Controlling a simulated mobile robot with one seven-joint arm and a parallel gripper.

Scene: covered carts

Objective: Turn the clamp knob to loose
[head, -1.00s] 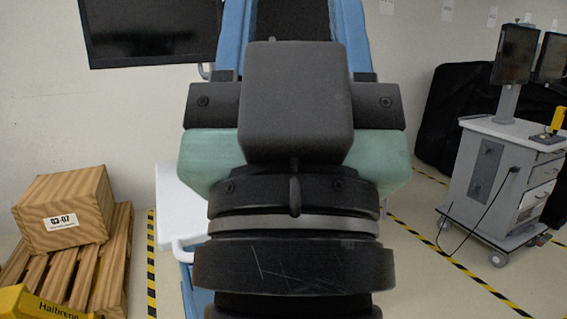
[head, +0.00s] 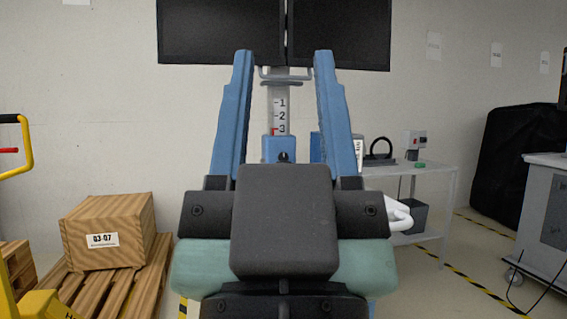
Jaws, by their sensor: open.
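My gripper (head: 283,58) has two long blue fingers, open wide and empty. In the picture the post, block and knob show in the gap between the fingers. The knob appears beyond the gripper and apart from it. My dark wrist hides what lies below the block.
Two dark monitors (head: 220,32) hang above the post. A white side table (head: 425,172) at the right holds a grey-and-red box (head: 415,140) and a black looped item. A wooden crate (head: 85,245) on a pallet stands left. A grey cart (head: 545,215) is far right.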

